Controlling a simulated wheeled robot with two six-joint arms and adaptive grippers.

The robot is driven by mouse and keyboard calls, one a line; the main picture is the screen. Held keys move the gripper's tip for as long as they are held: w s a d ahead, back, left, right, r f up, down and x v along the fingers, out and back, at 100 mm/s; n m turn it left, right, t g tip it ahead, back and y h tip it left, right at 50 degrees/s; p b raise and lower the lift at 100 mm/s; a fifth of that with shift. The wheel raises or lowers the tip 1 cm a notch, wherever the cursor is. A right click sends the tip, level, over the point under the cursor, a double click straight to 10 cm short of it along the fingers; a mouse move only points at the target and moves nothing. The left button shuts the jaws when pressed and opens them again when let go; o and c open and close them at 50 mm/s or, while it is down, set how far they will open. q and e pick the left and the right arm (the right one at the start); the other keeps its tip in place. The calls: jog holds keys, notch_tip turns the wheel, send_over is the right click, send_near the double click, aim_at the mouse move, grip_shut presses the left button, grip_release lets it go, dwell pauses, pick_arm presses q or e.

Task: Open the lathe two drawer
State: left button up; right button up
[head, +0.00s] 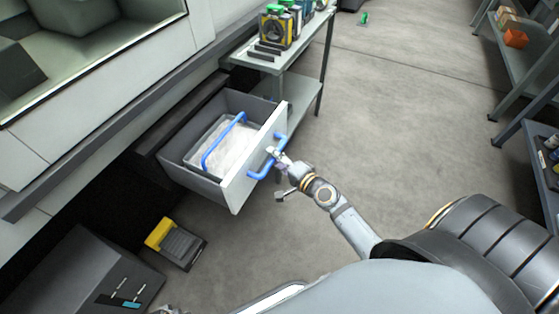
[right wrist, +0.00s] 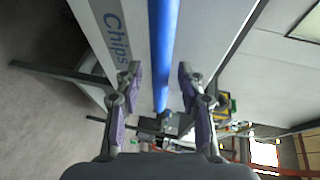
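The drawer (head: 237,190) sticks well out from under the large grey machine (head: 110,95) at the left of the head view. Its pale front bears a blue bar handle (head: 262,170), and the front is marked "Chips" in the right wrist view. Inside the drawer lies a clear bin with pale contents (head: 230,153) and its own blue handle. My right gripper (head: 275,153) is at the drawer's front handle. In the right wrist view the blue handle (right wrist: 163,45) runs between its two spread fingers, with a gap visible at the left finger. My left gripper is not in view.
A grey table (head: 290,85) with yellow and black devices stands beyond the drawer. A yellow and grey pedal (head: 177,243) lies on the floor below it. Shelves (head: 535,60) stand at the right.

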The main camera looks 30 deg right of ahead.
jog(key=v, duration=0.6)
jog(key=shift+s, duration=0.2)
